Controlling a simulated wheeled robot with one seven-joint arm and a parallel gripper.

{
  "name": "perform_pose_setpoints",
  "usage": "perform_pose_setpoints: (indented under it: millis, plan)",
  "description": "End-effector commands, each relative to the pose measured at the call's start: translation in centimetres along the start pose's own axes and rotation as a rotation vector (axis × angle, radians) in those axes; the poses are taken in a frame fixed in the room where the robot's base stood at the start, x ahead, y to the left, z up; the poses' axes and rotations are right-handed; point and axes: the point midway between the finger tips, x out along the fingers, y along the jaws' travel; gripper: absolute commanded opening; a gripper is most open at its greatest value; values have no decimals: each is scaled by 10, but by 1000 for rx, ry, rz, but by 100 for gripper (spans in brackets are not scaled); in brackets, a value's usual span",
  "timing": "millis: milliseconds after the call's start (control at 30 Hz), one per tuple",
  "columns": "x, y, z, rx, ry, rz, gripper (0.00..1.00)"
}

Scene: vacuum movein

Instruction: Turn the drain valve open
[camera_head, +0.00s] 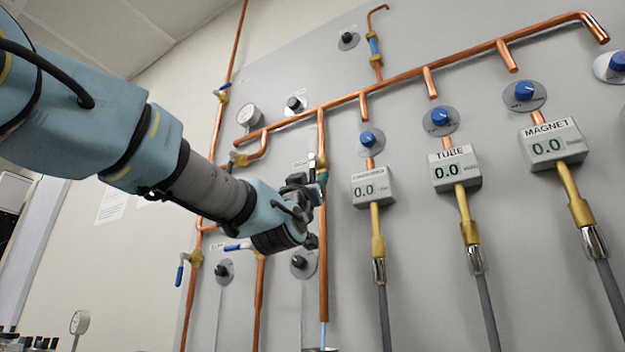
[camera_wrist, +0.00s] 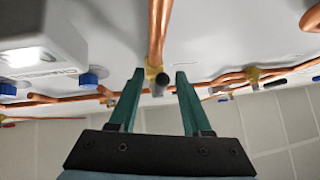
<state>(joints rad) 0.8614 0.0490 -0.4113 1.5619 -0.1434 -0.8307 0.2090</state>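A brass valve (camera_wrist: 153,73) sits on a vertical copper pipe (camera_wrist: 160,28). Its grey handle (camera_wrist: 160,85) points toward the wrist camera, between my two teal fingers. My gripper (camera_wrist: 160,72) is open, one finger on each side of the handle, with gaps showing on both sides. In the head view my gripper (camera_head: 319,177) is at this pipe (camera_head: 323,255), just below the valve, and my wrist covers part of that area. A small label beside the valve is partly hidden and unreadable, so I cannot confirm it names the drain.
A long copper manifold (camera_head: 435,75) crosses the grey panel. To the right are three displays, including TUBE (camera_head: 455,168) and MAGNET (camera_head: 553,143), with blue knobs above. Left of my wrist are a blue-handled valve (camera_head: 196,258) and other pipes. Black knobs (camera_head: 299,262) sit close below my gripper.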

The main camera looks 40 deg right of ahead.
Motion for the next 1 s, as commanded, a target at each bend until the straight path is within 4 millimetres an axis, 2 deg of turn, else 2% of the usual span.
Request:
perform_pose_setpoints:
  millis: [267, 367, 700, 833, 1000]
  plan:
    - [-4, 0, 0, 1, 1, 0, 48]
    - [-17, 0, 0, 3, 1, 1, 48]
    - [-83, 0, 1, 3, 0, 0, 48]
    - [-99, 0, 0, 1, 0, 0, 48]
    - [-108, 0, 0, 0, 1, 0, 48]
